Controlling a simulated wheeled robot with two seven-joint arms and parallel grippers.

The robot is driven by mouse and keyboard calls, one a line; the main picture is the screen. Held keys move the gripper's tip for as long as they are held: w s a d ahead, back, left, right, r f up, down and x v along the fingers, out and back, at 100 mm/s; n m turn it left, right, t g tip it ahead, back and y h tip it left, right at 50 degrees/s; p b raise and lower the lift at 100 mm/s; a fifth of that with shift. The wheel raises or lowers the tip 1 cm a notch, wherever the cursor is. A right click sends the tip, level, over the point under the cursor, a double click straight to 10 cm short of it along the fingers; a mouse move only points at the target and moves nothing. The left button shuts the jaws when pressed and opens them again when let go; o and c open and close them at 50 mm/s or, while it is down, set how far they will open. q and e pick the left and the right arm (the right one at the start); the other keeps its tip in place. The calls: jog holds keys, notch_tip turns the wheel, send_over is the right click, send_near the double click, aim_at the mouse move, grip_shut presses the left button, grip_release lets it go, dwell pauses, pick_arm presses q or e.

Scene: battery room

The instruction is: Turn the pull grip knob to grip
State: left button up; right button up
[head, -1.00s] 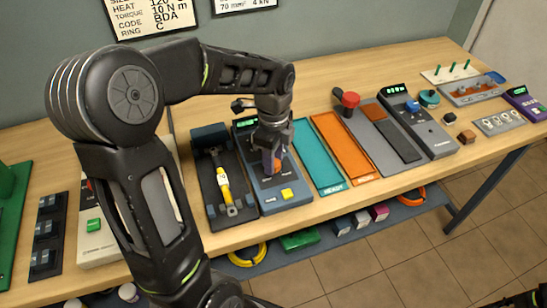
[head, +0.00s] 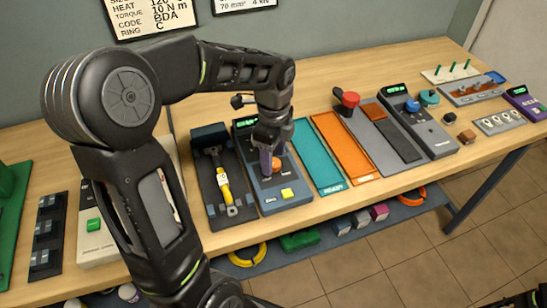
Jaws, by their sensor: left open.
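The pull tester (head: 287,203) is a dark blue-grey box with a green display at its back and a yellow button (head: 287,193) near its front. An orange knob (head: 276,166) shows on its top, partly hidden by my left gripper. My left gripper (head: 267,164) points down over the box, its fingers beside the knob on the left. It is open; I cannot tell whether a finger touches the knob. Which setting the knob points to is too small to read.
A dark tray with a yellow-handled tool (head: 222,180) lies just left of the box. A teal mat (head: 318,158) and an orange mat (head: 345,148) lie to its right. A red-knobbed lever (head: 347,99) stands farther right.

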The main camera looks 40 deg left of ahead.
aim_at(274, 162)
pick_arm(q)
notch_tip(274, 162, up, 7)
jog(key=shift+f, duration=0.1)
dwell(0.6)
